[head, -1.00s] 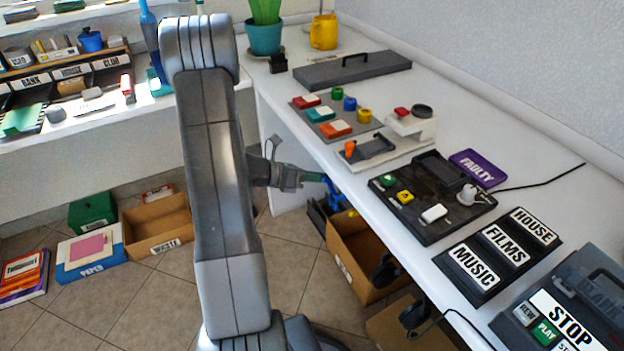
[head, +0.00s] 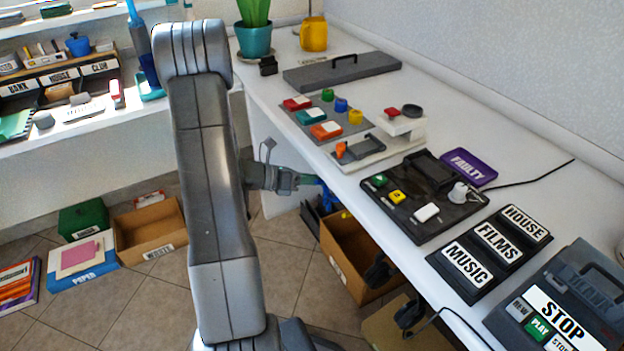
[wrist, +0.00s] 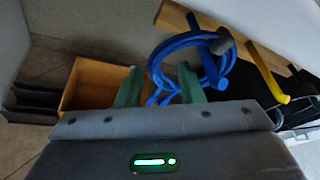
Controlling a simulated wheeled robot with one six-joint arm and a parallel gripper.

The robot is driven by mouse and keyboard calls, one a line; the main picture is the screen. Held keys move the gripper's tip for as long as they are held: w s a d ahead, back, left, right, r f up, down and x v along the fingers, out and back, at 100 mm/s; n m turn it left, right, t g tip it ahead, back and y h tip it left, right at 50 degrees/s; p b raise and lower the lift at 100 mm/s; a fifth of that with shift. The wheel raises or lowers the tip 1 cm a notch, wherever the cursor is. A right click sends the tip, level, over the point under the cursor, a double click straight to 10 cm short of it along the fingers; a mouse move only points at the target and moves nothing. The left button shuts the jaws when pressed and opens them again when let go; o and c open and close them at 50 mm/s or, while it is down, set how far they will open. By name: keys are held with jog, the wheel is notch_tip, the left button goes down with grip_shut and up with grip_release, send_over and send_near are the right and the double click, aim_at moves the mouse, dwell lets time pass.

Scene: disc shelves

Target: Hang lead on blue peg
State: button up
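The blue lead (wrist: 158,62) is a loose coil under the desk in the wrist view. It lies around or against the blue peg (wrist: 208,66), a straight rod sloping down from a wooden rail; I cannot tell whether it hangs fully over the peg. My gripper (wrist: 159,86) has two green fingers set wide apart, with the coil's lower left part between or just beyond them. The right finger overlaps the coil. In the head view my gripper (head: 308,181) is by the desk's front edge, with a little blue beside it, mostly hidden.
A yellow peg (wrist: 264,70) stands right of the blue one on the wooden rail (wrist: 176,18). A cardboard box (wrist: 92,80) is on the floor to the left. The white desk (head: 292,125) overhangs this space.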

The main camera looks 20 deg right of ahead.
jog(key=shift+o, duration=0.3)
jog(key=p+v, duration=0.3)
jog(key=v, duration=1)
jog(key=shift+a, duration=0.4)
jog(key=shift+d, duration=0.1)
jog(key=b+x, duration=0.3)
jog(key=x, duration=1)
jog(key=shift+r, duration=0.15)
